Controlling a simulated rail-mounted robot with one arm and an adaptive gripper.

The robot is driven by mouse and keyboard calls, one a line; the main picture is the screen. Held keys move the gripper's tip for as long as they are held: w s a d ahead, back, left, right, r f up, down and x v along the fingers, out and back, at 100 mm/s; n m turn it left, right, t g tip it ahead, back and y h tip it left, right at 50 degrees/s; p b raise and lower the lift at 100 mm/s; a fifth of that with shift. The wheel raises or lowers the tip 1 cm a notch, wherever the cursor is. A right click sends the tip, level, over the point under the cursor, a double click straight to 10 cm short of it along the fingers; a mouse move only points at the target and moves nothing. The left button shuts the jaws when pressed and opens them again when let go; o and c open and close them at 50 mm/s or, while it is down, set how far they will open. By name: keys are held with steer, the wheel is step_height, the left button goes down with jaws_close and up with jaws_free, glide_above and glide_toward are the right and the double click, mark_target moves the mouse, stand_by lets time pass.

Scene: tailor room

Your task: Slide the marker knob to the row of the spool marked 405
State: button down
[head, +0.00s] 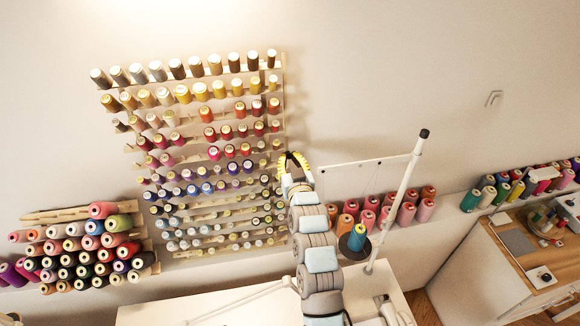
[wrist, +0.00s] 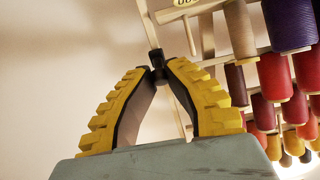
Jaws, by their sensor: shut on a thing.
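My gripper (head: 291,157) is at the right edge of the spool rack (head: 284,95) in the head view, beside its middle rows. In the wrist view, the yellow-ridged fingers of my gripper (wrist: 157,70) close at their tips on a small dark marker knob (wrist: 157,58). The knob sits at a pale narrow upright rail (wrist: 147,22) along the rack's edge.
Spools (wrist: 290,22) hang close to the right of my gripper in the wrist view. A white pole (head: 408,185) and a blue spool (head: 357,238) stand right of my arm. More spools (head: 90,243) fill a lower left rack. The wall between is bare.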

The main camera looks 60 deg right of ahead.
steer(key=shift+r, duration=0.5)
steer(key=c, duration=1)
jaws_free()
steer(key=shift+v, duration=5.95)
steer(key=shift+c, duration=0.2)
